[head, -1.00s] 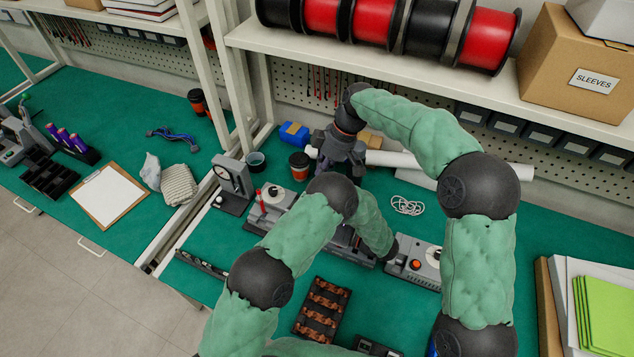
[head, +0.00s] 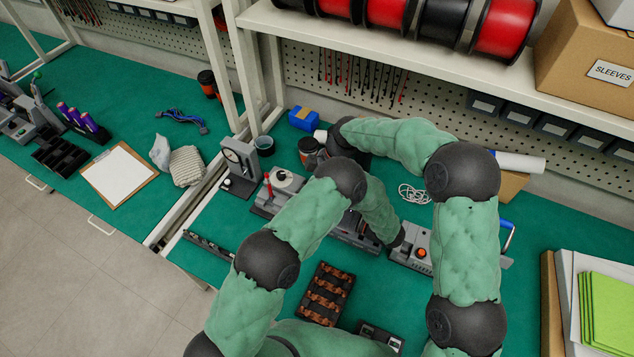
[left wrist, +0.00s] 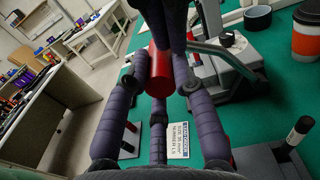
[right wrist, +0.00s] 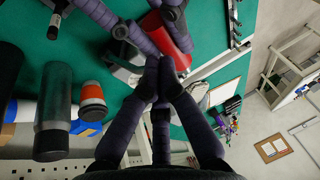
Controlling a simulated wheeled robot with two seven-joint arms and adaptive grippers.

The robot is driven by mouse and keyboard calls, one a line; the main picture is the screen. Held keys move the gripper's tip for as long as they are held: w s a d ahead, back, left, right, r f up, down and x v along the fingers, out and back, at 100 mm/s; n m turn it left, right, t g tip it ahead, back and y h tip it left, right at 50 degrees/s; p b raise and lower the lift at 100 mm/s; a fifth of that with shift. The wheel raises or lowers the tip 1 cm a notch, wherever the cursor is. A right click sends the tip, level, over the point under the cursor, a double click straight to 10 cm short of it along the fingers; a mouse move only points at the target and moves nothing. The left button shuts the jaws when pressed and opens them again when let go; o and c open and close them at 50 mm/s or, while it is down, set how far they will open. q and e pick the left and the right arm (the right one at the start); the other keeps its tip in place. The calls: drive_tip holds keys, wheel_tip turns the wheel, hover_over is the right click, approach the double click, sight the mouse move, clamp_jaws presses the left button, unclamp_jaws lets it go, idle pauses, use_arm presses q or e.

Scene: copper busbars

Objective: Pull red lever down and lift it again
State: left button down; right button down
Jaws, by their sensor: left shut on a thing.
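The red lever's thick round grip (left wrist: 159,72) shows in the left wrist view between the fingers of my left gripper (left wrist: 160,82), which is shut on it. The red grip (right wrist: 172,38) also shows in the right wrist view, with left gripper fingers beside it. My right gripper (right wrist: 161,68) has its fingertips together, just below the red grip; nothing shows between them. I cannot tell whether they touch the grip. In the head view my arms hide both grippers and the held grip.
A grey device with a thin red upright (head: 268,188) and a dial gauge (head: 239,165) stand left of my arms. A grey box with an orange button (head: 421,253) and a black tray of copper parts (head: 326,294) are nearby. An orange cup (right wrist: 92,97) stands close to my right gripper.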

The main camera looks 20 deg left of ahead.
drive_tip(key=shift+s, duration=0.1)
use_arm(q)
drive_tip(key=shift+r, duration=0.1)
use_arm(e)
drive_tip(key=shift+s+f+t, duration=0.3)
drive_tip(key=shift+s+f, duration=0.15)
drive_tip(key=shift+s, duration=0.15)
